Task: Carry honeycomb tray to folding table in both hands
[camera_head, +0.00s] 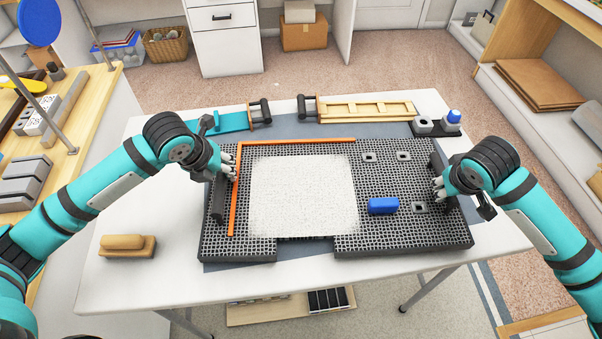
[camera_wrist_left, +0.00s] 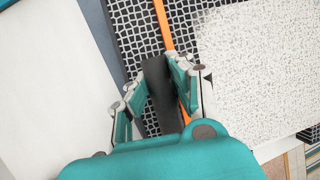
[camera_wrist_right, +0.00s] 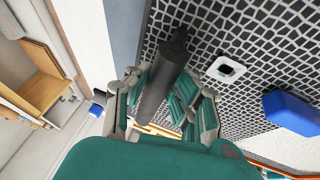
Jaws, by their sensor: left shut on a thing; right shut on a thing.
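The honeycomb tray (camera_head: 400,243) is a wide dark grid over the white folding table (camera_head: 140,215). It bears a speckled white sheet (camera_head: 303,195), an orange L-shaped strip (camera_head: 236,190), a blue block (camera_head: 383,206) and small square pieces (camera_head: 404,157). My left gripper (camera_head: 226,178) is shut on the dark handle at the tray's left end; that handle also shows in the left wrist view (camera_wrist_left: 160,85). My right gripper (camera_head: 439,188) is shut on the right-end handle, seen between the fingers in the right wrist view (camera_wrist_right: 160,78). I cannot tell whether the tray touches the table.
A blue-grey mat (camera_head: 285,262) shows under the tray. A tan-topped block (camera_head: 127,245) lies at the table's left. Shelves stand at both sides.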

